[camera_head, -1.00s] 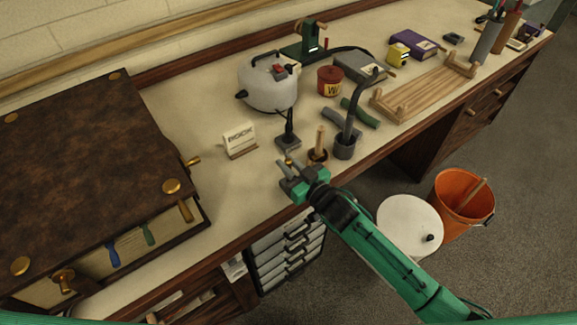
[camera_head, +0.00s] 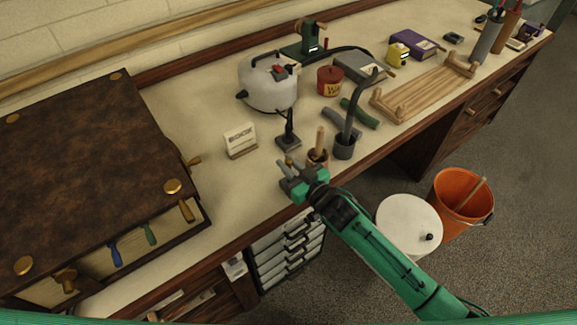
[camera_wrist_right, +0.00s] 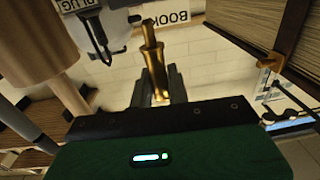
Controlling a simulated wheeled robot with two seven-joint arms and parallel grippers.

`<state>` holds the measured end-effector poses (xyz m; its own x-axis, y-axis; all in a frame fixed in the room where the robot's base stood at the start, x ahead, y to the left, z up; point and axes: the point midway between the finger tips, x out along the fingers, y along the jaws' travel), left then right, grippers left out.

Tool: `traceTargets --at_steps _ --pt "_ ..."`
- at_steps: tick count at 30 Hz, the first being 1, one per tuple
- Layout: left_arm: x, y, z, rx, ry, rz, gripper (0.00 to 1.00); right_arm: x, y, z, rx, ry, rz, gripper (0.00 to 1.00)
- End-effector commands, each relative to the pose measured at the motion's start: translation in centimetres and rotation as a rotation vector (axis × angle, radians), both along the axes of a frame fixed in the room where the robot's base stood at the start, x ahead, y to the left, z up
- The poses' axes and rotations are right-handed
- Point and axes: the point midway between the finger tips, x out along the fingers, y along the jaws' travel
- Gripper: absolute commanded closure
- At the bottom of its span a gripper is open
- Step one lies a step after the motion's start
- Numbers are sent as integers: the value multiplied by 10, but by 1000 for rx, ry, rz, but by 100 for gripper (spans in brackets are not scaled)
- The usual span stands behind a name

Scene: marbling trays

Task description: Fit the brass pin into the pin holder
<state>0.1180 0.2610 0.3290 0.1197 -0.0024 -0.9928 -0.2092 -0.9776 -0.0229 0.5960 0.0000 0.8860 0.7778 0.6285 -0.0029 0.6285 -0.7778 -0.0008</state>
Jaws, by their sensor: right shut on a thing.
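My right gripper (camera_head: 288,170) is shut on a brass pin (camera_wrist_right: 154,62), above the front part of the bench. In the right wrist view the pin stands out beyond the two dark fingers (camera_wrist_right: 158,88), with a wider collar near its far end. In the head view only a small bit of the pin (camera_head: 289,162) shows between the fingers. I cannot tell for sure which thing is the pin holder. A dark stand (camera_head: 288,137) on a square base is behind the gripper, apart from the pin. My left gripper is not in view.
A BOOK card (camera_head: 240,141) stands behind left. A large brown box (camera_head: 80,170) fills the left. Bench between box and card is clear.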

Motion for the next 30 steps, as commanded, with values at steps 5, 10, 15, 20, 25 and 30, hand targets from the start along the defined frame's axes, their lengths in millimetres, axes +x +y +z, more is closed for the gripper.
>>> traceTargets --at_steps 5,10,15,20,25,30 --pt "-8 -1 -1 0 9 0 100 0 0 -1 0 0 0 100" --pt "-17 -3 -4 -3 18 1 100 0 0 -5 0 0 0 100" --pt "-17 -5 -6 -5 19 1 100 0 0 -9 0 0 0 100" --pt "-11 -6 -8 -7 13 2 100 0 0 -14 -1 1 0 100" --pt "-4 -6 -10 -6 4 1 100 0 0 -18 -1 0 -1 100" --pt "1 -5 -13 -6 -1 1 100 0 0 -22 -1 0 -1 100"
